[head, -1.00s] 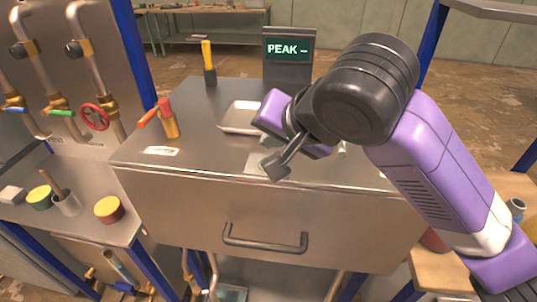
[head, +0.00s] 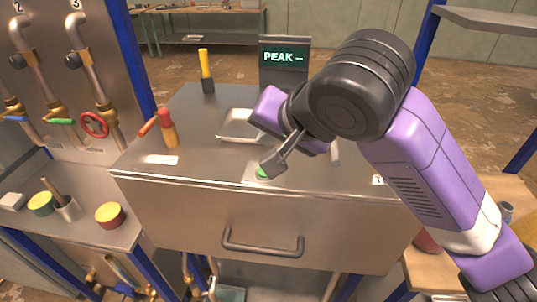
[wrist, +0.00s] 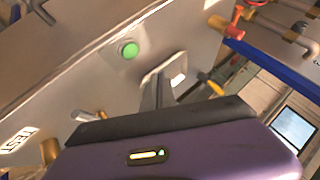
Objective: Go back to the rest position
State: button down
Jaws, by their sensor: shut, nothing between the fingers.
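My gripper (head: 268,165) is shut and empty, over the front part of the steel cabinet top (head: 215,165) in the head view. Its tip overlaps a green button (head: 262,172) there; I cannot tell from this view how far above it the tip is. In the wrist view the green button (wrist: 128,50) shows whole and uncovered, with my gripper's fingers (wrist: 163,90) apart from it. My purple arm reaches in from the right.
A shallow tray (head: 237,139) lies behind my gripper. A display (head: 284,58) reading "PEAK –" stands at the back. A red and orange valve handle (head: 167,128) and a yellow-handled tool (head: 205,70) are at the left. The drawer handle (head: 262,245) is below.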

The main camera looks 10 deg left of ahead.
jog(key=a+r+n+t+y, duration=0.45)
jog(key=r+y, duration=0.25)
jog(key=r, duration=0.5)
jog(key=s+d+f+m+t+h, duration=0.3)
jog(key=s+d+f+t+h, duration=0.25)
jog(key=d+f, duration=0.45)
jog(key=s+d+f+m+t+h, duration=0.4)
jog(key=s+d+f, duration=0.3)
jog(key=d, duration=0.5)
jog(key=s+d+f+n+g+h, duration=0.1)
jog(key=s+d+f+g, duration=0.1)
jog(key=s+f, duration=0.4)
jog(key=s+d+f+n+g+b, duration=0.1)
jog(key=s+f, duration=0.5)
jog(key=s, duration=0.6)
jog(key=s+d+f+n+g+h, duration=0.1)
jog(key=s+d+f+n+g, duration=0.1)
jog(key=s, duration=0.7)
notch_tip(320, 180, down, 4)
jog(key=shift+d+r+n+g+h+b, duration=0.1)
jog(key=shift+d+n+g+h+b, duration=0.25)
jog(key=shift+d+g, duration=0.6)
